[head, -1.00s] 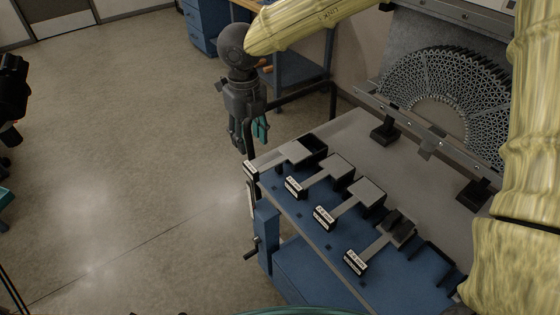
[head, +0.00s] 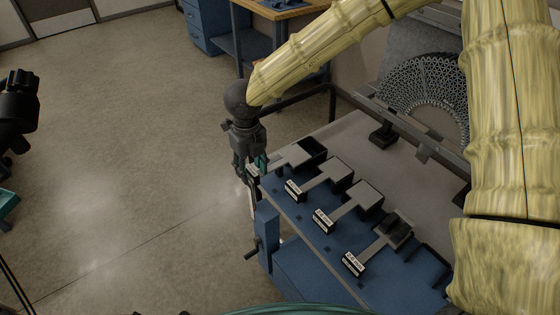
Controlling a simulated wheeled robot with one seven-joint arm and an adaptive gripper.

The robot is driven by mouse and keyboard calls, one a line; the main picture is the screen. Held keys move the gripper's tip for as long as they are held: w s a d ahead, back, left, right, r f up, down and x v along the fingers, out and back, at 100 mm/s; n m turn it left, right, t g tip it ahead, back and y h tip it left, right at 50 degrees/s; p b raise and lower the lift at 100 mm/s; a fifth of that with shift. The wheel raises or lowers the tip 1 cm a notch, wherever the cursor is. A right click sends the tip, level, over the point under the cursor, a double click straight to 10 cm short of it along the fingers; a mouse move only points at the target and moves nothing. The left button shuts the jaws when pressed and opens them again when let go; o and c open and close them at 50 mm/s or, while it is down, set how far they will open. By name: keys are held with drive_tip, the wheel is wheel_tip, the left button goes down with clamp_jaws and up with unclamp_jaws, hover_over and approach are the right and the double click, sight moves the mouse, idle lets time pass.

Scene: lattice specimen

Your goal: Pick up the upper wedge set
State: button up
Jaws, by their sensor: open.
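Several flat grey pieces with dark, white-labelled ends lie in a row on the blue front of the bench. The labels are too small to read, so I cannot tell which is the upper wedge set. The top piece (head: 294,156) has its labelled end partly hidden behind my gripper. Below it lie a second piece (head: 334,170), a third (head: 366,194) and a fourth (head: 396,229) with a dark block on it. My gripper (head: 250,172) is open and points down at the bench's upper left corner. It overlaps the top piece's label in the picture; contact cannot be told.
A lattice arch (head: 425,92) stands at the back of the grey bench top (head: 350,135). A crank handle (head: 253,250) sticks out at the bench's left side. A wooden-topped workbench (head: 285,10) stands behind.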

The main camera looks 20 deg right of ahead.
drive_tip(key=shift+f, duration=0.3)
drive_tip(key=shift+c, duration=0.2)
clamp_jaws()
